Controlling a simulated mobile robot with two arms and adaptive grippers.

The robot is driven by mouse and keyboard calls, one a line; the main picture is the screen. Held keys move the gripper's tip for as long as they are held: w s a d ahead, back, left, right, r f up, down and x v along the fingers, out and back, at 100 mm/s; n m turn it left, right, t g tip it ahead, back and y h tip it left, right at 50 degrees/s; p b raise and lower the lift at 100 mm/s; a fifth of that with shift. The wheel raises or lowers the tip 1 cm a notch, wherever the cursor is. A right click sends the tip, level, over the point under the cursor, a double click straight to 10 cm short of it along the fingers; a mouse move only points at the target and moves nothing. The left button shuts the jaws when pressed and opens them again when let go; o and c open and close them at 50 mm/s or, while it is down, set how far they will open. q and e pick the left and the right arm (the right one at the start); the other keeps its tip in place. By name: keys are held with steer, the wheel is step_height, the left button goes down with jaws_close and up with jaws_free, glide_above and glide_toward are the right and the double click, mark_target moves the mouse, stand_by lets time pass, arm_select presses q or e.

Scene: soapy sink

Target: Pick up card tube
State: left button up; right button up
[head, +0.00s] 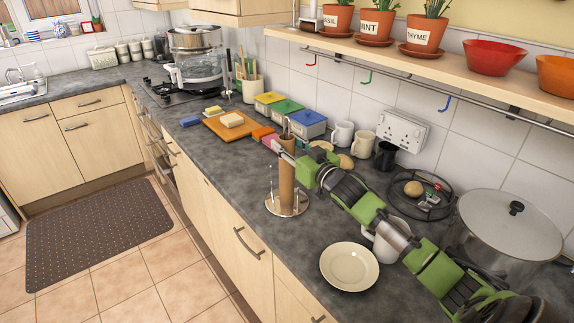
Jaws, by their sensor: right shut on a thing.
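The card tube (286,183) is a brown upright cylinder over the metal base of a paper-towel holder (298,207) on the dark counter. My right arm comes in from the lower right, and its gripper (284,142) is shut on the card tube near its top. The gripper hides part of the tube's upper end. I cannot tell whether the tube's lower end touches the holder's base. My left gripper is not in view.
A cream plate (349,267) lies nearer on the counter, with a large lidded pot (508,225) at right. A chopping board (230,125), colored-lid boxes (287,111) and mugs (362,143) stand behind. A plant shelf (450,72) overhangs at upper right.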

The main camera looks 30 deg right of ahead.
mark_target(287, 117)
steer(key=shift+r, duration=0.1)
step_height(287, 117, up, 10)
steer(key=shift+f+b, duration=0.1)
steer(key=shift+b, duration=0.8)
steer(key=shift+c, duration=1.3)
steer(key=shift+r, duration=0.2)
